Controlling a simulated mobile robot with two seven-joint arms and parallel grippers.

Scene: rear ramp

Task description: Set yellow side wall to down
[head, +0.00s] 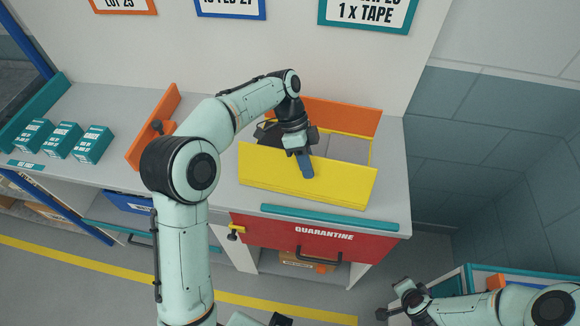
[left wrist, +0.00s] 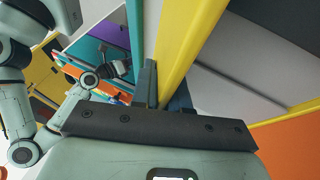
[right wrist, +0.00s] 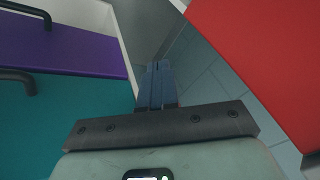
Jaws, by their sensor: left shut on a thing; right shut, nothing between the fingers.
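The yellow side wall (head: 290,181) stands raised, leaning slightly outward, along the front of a box on the grey counter. My left gripper (head: 304,160) reaches over from behind and is shut on the wall's top edge. In the left wrist view, the fingers (left wrist: 166,95) sit on either side of the yellow wall (left wrist: 187,50). My right gripper (head: 390,302) is at the lower right of the head view, away from the box. The right wrist view shows its fingers (right wrist: 160,85) shut and empty.
An orange wall (head: 330,113) stands at the box's back, and another orange panel (head: 152,130) stands to its left. A teal strip (head: 330,217) runs along the counter's front edge above the red quarantine drawer (head: 290,238). Teal boxes (head: 63,140) stand at the left.

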